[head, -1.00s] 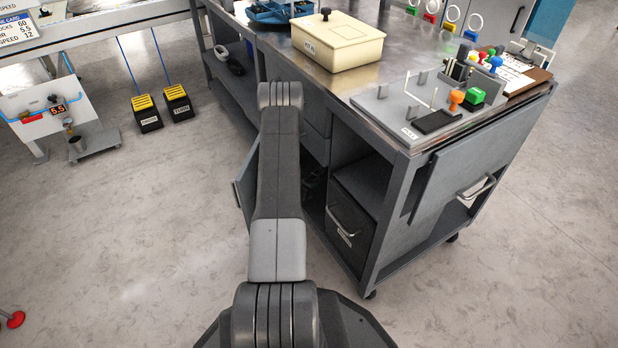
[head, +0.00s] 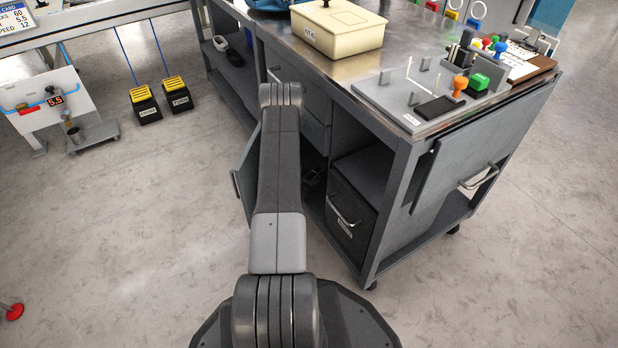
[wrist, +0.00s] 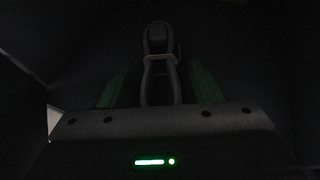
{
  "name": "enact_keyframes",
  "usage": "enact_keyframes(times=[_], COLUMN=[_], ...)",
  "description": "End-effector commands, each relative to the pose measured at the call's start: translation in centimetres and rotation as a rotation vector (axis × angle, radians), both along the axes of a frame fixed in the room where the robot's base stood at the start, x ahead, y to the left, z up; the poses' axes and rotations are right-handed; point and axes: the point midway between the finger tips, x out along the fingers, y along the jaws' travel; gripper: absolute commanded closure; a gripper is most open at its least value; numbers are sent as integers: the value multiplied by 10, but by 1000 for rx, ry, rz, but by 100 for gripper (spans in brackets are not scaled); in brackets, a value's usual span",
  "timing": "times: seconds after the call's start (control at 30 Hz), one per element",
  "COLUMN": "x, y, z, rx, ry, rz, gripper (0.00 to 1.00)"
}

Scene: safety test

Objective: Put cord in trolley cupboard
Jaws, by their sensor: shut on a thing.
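In the dark wrist view, my gripper (wrist: 159,70) is shut on a bundled grey cord (wrist: 158,42). A pale tie wraps the bundle, and its loop hangs between the two green fingers. In the head view, the grey trolley (head: 398,190) stands right of my arm. A cupboard door (head: 245,172) on its near left side stands open, partly behind my arm. The dark cupboard opening (head: 315,205) shows between my arm and the drawer. My gripper and the cord are hidden in the head view. Dark surfaces surround the gripper in the wrist view.
A drawer (head: 349,212) with a handle sits right of the opening. On the trolley top are a cream box (head: 337,30) and a grey fixture board (head: 400,100). Yellow-topped pedals (head: 145,103) lie on the floor at left.

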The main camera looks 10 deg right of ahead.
Motion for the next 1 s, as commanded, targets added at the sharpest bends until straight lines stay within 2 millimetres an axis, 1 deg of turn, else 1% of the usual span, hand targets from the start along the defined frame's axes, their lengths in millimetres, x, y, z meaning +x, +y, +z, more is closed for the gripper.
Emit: enact_keyframes(times=[0.37, 0.4, 0.47, 0.5, 0.53, 0.77, 0.83, 0.93, 1.0], x=[0, 0, 0, 0, 0, 0, 0, 0, 1], y=[0, 0, 0, 0, 0, 0, 0, 0, 0], z=[-7, -7, -7, -7, -7, -8, -5, 6, 19], rx=[-1, -1, -1, -1, -1, 1, 0, 0, 0], ry=[-1, -1, -1, -1, -1, 1, 0, 0, -1], rz=[0, 0, 0, 0, 0, 0, 0, 0, 0], gripper=[73, 38, 26, 19, 17, 17, 17, 17, 17])
